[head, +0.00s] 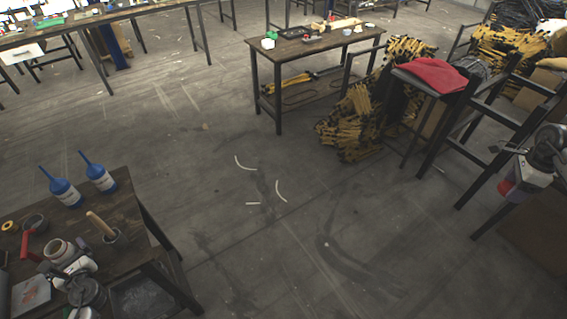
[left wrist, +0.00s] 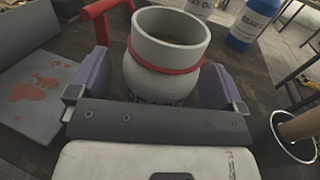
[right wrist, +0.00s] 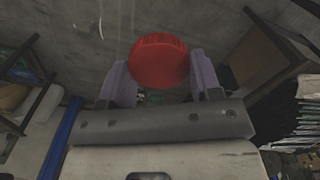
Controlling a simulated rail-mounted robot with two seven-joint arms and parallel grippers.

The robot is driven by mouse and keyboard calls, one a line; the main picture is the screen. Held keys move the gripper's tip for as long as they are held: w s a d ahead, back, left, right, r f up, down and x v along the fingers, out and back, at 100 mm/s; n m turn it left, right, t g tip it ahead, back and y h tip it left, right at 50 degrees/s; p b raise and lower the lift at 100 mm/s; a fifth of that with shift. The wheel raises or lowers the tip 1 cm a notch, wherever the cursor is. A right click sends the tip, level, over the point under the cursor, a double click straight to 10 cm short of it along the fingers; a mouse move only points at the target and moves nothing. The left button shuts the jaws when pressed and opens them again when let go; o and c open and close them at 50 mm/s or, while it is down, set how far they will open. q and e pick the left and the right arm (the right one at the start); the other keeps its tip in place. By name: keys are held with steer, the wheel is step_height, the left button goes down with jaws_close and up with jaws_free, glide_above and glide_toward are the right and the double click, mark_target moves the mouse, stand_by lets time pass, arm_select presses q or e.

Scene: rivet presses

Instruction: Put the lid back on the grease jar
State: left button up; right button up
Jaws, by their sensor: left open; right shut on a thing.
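The open grease jar (head: 58,249), pale with a red band around its neck, stands on the dark workbench at the lower left. In the left wrist view the jar (left wrist: 165,62) is upright, its mouth uncovered. My left gripper (head: 77,267) is open, with its fingers (left wrist: 155,88) on either side of the jar; contact cannot be told. The red round lid (right wrist: 158,61) is between the fingers of my right gripper (right wrist: 163,82), which is shut on it. In the head view the lid (head: 506,188) is at the far right, held above the floor, well away from the jar.
Two blue bottles (head: 66,193) and a cup with a wooden handle (head: 103,228) stand on the workbench (head: 125,200). A red handle (head: 27,248) and a stained grey plate (head: 31,291) are close to the jar.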

mark_target(55, 247)
arm_select(q)
steer(key=shift+w+a, duration=0.2)
steer(key=shift+a, duration=0.1)
arm_select(e)
steer(key=shift+f, duration=0.15)
arm_select(q)
steer(key=c, duration=1.3)
steer(key=shift+r, duration=0.1)
